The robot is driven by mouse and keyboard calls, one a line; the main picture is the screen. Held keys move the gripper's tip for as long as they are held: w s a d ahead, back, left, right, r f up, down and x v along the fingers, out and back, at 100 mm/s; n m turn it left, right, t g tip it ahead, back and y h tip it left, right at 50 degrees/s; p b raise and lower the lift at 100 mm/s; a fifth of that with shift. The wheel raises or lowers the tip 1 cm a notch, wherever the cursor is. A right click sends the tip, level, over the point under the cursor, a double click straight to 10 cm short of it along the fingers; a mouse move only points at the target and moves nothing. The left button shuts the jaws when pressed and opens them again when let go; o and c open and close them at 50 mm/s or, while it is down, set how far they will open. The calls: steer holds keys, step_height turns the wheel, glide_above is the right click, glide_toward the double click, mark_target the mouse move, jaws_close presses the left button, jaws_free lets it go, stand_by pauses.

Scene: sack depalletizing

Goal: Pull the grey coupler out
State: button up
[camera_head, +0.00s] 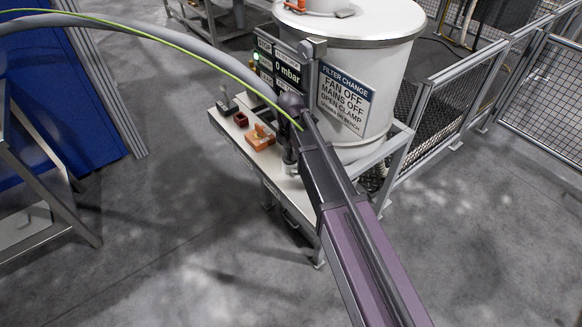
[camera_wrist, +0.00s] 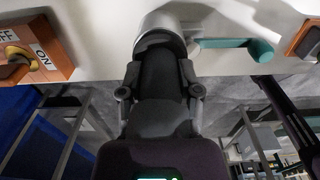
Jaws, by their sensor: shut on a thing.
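The grey coupler (camera_wrist: 165,22) shows at the top of the wrist view as a round, light grey body at the edge of a pale panel. My gripper (camera_wrist: 160,62) is shut on it, with a finger on each side of a dark section below the light grey body. A teal lever (camera_wrist: 235,50) points right beside the coupler. In the head view my gripper (camera_head: 290,112) is over the small bench, and my arm and the grey hose hide the coupler there. I cannot tell how deep the coupler is seated.
The bench (camera_head: 290,190) stands before a white filter drum (camera_head: 390,60) with a warning sign. A mesh fence (camera_head: 450,85) is behind.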

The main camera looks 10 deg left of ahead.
steer(key=shift+r, duration=0.15)
steer(key=shift+r+p, duration=0.5)
steer(key=shift+p, duration=0.15)
steer(key=shift+r+p, duration=0.55)
steer(key=shift+p, duration=0.05)
steer(key=shift+r+p, duration=2.1)
steer(key=shift+r, duration=0.2)
